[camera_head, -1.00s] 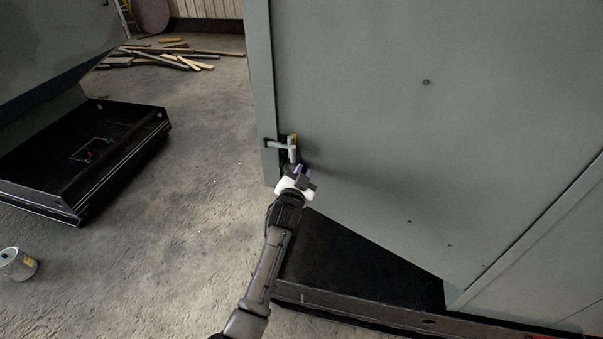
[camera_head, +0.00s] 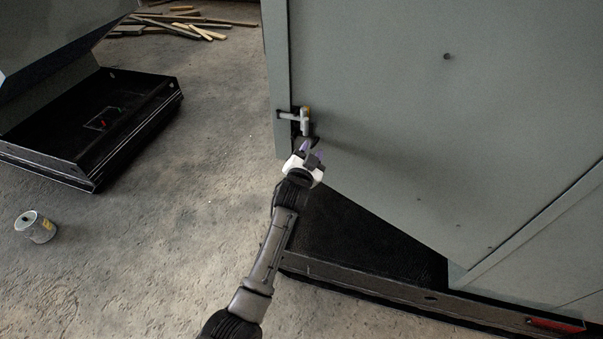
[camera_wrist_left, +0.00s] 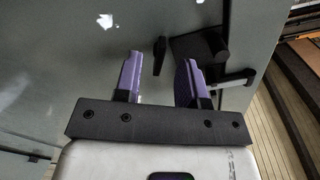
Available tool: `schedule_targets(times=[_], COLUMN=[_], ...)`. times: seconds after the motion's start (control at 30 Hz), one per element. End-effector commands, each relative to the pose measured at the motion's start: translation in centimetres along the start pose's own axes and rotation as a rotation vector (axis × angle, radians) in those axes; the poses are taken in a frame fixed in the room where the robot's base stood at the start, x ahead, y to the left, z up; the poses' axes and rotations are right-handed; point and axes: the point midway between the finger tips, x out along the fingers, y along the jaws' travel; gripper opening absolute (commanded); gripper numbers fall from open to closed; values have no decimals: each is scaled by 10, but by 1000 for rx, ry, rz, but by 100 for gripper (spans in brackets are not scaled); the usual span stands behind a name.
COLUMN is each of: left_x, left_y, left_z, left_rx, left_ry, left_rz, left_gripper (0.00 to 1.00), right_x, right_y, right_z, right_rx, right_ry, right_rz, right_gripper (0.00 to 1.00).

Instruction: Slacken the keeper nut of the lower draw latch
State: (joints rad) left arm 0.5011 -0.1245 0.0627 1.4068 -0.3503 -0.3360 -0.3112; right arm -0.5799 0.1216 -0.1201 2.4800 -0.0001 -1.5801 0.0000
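The lower draw latch (camera_head: 304,121) is on the grey enclosure door near its left edge, with a light bar reaching left and a small orange part on top. In the left wrist view, a black block (camera_wrist_left: 200,46) and a metal bar (camera_wrist_left: 235,79) show right of the fingers. My left gripper (camera_head: 312,150) is just below the latch in the head view. Its two purple fingers (camera_wrist_left: 161,60) are apart, with a small dark upright piece beyond the gap. Nothing is visibly held. I cannot make out the keeper nut clearly. My right gripper is out of view.
The grey door (camera_head: 400,130) fills the right side, above a black base frame (camera_head: 375,285). An open black tray-like enclosure (camera_head: 140,130) lies at left. Concrete floor between is clear.

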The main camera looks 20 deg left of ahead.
Motion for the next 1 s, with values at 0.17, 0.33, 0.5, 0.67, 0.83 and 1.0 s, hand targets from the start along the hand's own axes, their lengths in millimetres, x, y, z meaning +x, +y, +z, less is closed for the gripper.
schedule_targets(times=[0.17, 0.33, 0.5, 0.67, 0.83, 1.0], left_x=[-35, -66, -90, -104, -111, -112], left_y=[0, 1, 0, 0, 0, 0], left_z=[0, 1, 0, 0, 0, 0], left_rx=[1, 0, -1, -1, -1, -1], left_ry=[0, 0, 0, -1, 0, 0], left_rz=[0, 1, 0, 1, 1, 1], left_gripper=[37, 37, 37, 37, 37, 37], right_x=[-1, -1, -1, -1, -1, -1], right_y=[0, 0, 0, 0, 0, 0], right_z=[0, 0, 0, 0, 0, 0], right_rx=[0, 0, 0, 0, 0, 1], right_ry=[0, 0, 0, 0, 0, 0], right_rz=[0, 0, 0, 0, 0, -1], right_gripper=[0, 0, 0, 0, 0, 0])
